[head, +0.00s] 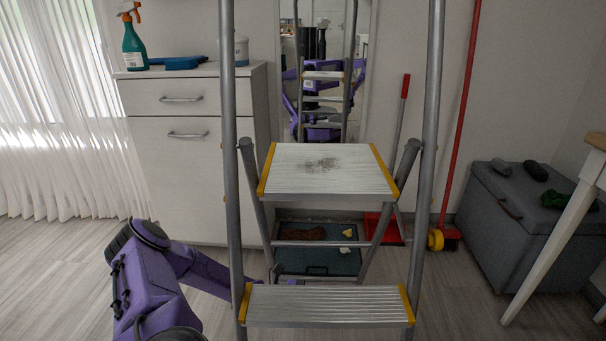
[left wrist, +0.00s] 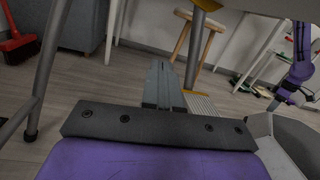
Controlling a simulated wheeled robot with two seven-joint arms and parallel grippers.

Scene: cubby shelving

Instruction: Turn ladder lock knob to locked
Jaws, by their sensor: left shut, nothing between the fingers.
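The grey metal stepladder (head: 322,305) stands upright in the middle of the head view. A yellow round knob (head: 436,239) sits low at its right rail. My left arm comes in from the lower left and passes behind the ladder's left rail. My left gripper (head: 275,272) is low, behind that rail and above the bottom step, well left of the knob. In the left wrist view my left gripper (left wrist: 163,85) is shut and empty, pointing past a ribbed step. A yellow part (left wrist: 207,4) at the top there cannot be clearly identified.
A white cabinet (head: 180,170) stands behind on the left. A grey chest (head: 520,215) and a white-legged table (head: 560,230) are at the right. A red-handled broom (head: 462,110) leans by the right rail. A dark tray (head: 320,262) lies behind the ladder. Floor at front right is clear.

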